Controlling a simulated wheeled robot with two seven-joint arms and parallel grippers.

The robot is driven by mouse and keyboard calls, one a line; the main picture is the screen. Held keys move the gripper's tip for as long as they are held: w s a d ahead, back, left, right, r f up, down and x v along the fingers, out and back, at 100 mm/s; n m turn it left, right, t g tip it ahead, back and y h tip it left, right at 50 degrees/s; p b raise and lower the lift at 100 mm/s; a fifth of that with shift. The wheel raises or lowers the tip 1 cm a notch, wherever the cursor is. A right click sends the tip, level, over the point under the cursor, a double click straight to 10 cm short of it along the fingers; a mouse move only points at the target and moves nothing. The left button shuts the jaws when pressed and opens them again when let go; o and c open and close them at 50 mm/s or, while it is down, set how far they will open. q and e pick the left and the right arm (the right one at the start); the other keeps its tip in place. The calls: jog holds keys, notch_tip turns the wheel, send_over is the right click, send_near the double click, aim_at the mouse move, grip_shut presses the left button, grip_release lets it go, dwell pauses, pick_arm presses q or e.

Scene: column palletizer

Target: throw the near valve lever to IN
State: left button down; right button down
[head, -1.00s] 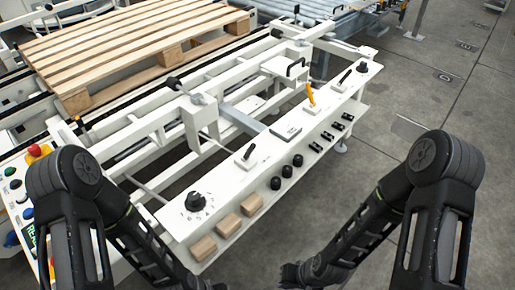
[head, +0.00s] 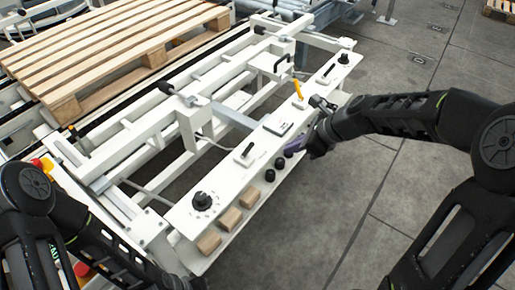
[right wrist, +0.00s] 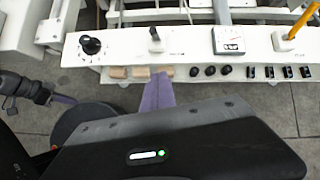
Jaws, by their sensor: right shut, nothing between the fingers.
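The near valve lever (head: 245,152) is a small black handle on a pale plate on the white control panel (head: 222,180). In the right wrist view the lever (right wrist: 154,35) stands almost upright; its label is too small to read. My right gripper (head: 294,146) is over the panel's front edge, to the right of the lever and apart from it. Its purple fingers (right wrist: 157,95) are shut and empty, pointing toward the panel below the lever.
A black dial (head: 202,201) is left of the lever, a flat plate (head: 278,127) and an orange lever (head: 298,90) right of it. Wooden blocks (head: 229,218) and black buttons (head: 270,175) line the front ledge. A wooden pallet (head: 110,50) lies behind. Floor in front is clear.

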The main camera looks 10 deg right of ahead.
aim_at(248, 150)
dwell(0.3)
jog(key=w+a+f, duration=0.6)
jog(key=a, duration=0.1)
jog(key=shift+w+a+p, duration=0.15)
jog(key=shift+w+p, duration=0.25)
jog(key=shift+p, duration=0.05)
dwell(0.4)
